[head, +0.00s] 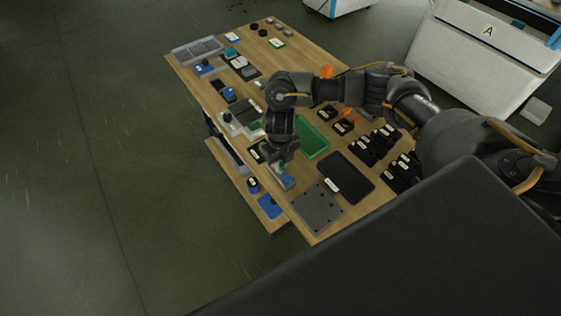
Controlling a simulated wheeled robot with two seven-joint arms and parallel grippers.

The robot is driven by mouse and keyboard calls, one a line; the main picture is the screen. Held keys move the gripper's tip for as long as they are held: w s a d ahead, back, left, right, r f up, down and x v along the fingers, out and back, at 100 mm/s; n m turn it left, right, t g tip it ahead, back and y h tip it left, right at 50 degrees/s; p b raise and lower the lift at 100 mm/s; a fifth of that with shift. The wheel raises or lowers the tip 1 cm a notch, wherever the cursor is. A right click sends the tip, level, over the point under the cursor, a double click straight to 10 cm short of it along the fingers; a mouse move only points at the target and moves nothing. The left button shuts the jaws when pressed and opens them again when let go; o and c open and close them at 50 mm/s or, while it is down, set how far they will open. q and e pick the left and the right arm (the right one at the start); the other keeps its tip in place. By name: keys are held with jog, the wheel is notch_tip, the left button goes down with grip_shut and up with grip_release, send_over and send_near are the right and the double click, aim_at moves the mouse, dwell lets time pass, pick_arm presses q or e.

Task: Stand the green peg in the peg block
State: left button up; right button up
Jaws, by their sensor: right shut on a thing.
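My right gripper (285,181) points down over the front part of the wooden table, just left of a grey plate with holes. It is shut on a small piece, mostly hidden by the fingers, with a hint of green; I take it for the green peg. The grey plate with dark holes (318,212) lies flat near the table's front corner and looks like the peg block. I cannot tell whether the held piece touches anything below. My left gripper is not in view.
A black tray (346,178) and a green tray (314,141) lie behind the plate. Several black holders stand along the right edge. A blue mat (269,206) lies on a lower shelf at the left. A grey tray (197,51) is at the far end.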

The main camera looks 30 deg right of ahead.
jog(key=shift+f+b, duration=1.1)
jog(key=shift+f, duration=0.25)
dwell(0.4)
jog(key=o, duration=1)
jog(key=shift+o, duration=0.2)
jog(key=shift+r+p, duration=3.25)
jog(key=shift+r, duration=0.3)
